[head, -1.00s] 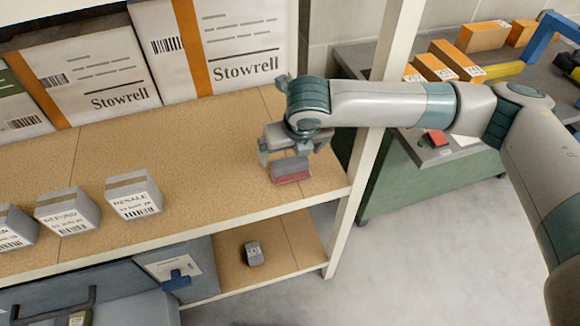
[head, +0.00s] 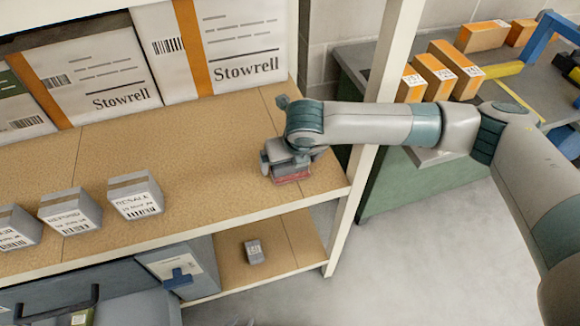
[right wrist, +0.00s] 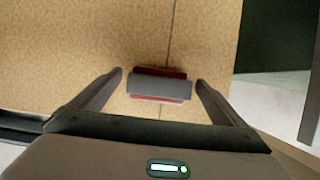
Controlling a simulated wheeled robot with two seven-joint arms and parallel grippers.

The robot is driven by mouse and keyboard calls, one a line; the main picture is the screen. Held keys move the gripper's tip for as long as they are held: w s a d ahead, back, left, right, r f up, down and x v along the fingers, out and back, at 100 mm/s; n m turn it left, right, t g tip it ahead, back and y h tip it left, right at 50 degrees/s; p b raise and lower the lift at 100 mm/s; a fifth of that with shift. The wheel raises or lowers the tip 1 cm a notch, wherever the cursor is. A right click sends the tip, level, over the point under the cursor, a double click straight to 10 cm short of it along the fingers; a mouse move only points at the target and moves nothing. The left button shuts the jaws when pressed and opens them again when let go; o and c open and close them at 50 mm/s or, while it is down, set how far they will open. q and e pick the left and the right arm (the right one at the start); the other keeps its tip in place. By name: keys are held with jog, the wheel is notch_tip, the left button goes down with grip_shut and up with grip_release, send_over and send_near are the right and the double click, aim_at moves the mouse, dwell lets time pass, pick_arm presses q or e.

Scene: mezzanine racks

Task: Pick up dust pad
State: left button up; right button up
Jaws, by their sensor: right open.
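The dust pad (head: 292,177) lies on the upper shelf board near its front right corner. It has a red base and a grey raised grip on top, seen clearly in the right wrist view (right wrist: 160,84). My right gripper (head: 287,166) is low over the pad and hides much of it in the head view. In the right wrist view, the right gripper (right wrist: 160,80) is open, with one finger on each side of the pad and a gap to both. My left gripper is not in view.
Small labelled boxes (head: 135,196) stand to the left on the upper shelf (head: 200,150). Large Stowrell cartons (head: 240,45) stand at its back. A white rack post (head: 375,125) rises right of the pad, behind my right arm. A small grey item (head: 254,252) sits on the lower shelf.

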dwell(0.4)
jog(key=c, duration=1)
pick_arm(q)
jog(key=shift+s, duration=0.1)
pick_arm(e)
jog(key=shift+c, duration=0.2)
pick_arm(q)
jog(key=shift+f, duration=0.1)
pick_arm(e)
jog(key=shift+r, duration=0.15)
jog(key=shift+r, duration=0.55)
notch_tip(320, 180, up, 2)
jog(key=shift+r+b, duration=0.2)
jog(key=shift+b, duration=0.4)
pick_arm(q)
jog(key=s+a+f+g+b, duration=0.1)
jog(key=s+a+f+g+y+b, duration=0.1)
jog(key=a+f, duration=0.1)
jog(key=shift+s+a+f+g+b, duration=0.1)
jog(key=shift+a+g+b, duration=0.2)
jog(key=shift+g+b, duration=0.1)
pick_arm(e)
jog(key=s+d, duration=0.2)
jog(key=s, duration=0.6)
jog(key=s+d, duration=0.3)
jog(key=s, duration=0.6)
jog(key=shift+d, duration=0.3)
jog(key=shift+s+f, duration=0.1)
jog(key=shift+f, duration=0.05)
